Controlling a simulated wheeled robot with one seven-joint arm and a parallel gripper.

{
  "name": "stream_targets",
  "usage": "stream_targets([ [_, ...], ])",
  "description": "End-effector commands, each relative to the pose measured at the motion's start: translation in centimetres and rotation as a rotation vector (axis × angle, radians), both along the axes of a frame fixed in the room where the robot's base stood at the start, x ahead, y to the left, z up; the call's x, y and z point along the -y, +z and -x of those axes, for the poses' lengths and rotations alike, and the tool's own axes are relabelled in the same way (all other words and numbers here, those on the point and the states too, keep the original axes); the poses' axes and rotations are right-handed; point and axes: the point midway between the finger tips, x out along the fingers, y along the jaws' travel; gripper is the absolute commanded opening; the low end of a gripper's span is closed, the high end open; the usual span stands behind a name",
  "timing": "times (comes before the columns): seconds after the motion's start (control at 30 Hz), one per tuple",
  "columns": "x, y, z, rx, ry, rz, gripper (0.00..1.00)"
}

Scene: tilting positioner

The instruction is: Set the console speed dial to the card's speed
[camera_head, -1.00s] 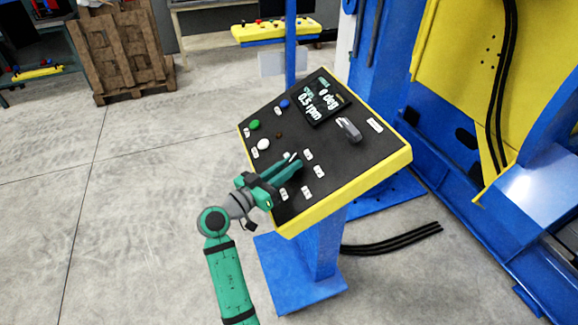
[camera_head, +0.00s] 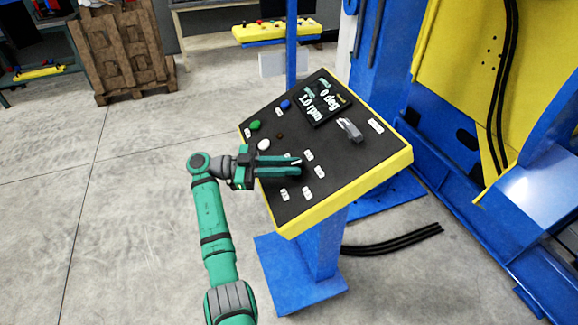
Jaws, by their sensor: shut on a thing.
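The console (camera_head: 350,185) has a black sloped panel with a yellow rim on a blue post. My green gripper (camera_head: 298,166) reaches over the panel from the left and is shut on the speed dial. The dial is mostly hidden between and under the fingers; a bit of dark knob shows by the tips. Small white labels (camera_head: 308,155) lie around it. The screen (camera_head: 319,98) reads 0 deg and what looks like 1.0 rpm. The speed card cannot be made out.
Green (camera_head: 254,125), white (camera_head: 264,145) and blue (camera_head: 285,104) buttons sit on the upper left of the panel. A grey lever or switch (camera_head: 349,130) stands at the right. Blue and yellow machinery (camera_head: 460,140) rises at right.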

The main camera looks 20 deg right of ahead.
Motion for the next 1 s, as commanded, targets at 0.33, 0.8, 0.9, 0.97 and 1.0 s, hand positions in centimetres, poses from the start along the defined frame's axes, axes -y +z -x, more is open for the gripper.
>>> stream_targets([
  [0.33,0.16,-0.27,-0.03,0.069,-0.140,-0.012,0.00],
  [0.8,0.18,-0.33,-0.04,0.136,-0.264,-0.013,0.00],
  [0.9,0.22,-0.31,-0.03,0.144,-0.278,-0.014,0.00],
  [0.97,0.24,-0.34,-0.01,0.146,-0.284,-0.013,0.00],
  [1.0,0.25,-0.35,0.01,0.148,-0.287,-0.013,0.00],
])
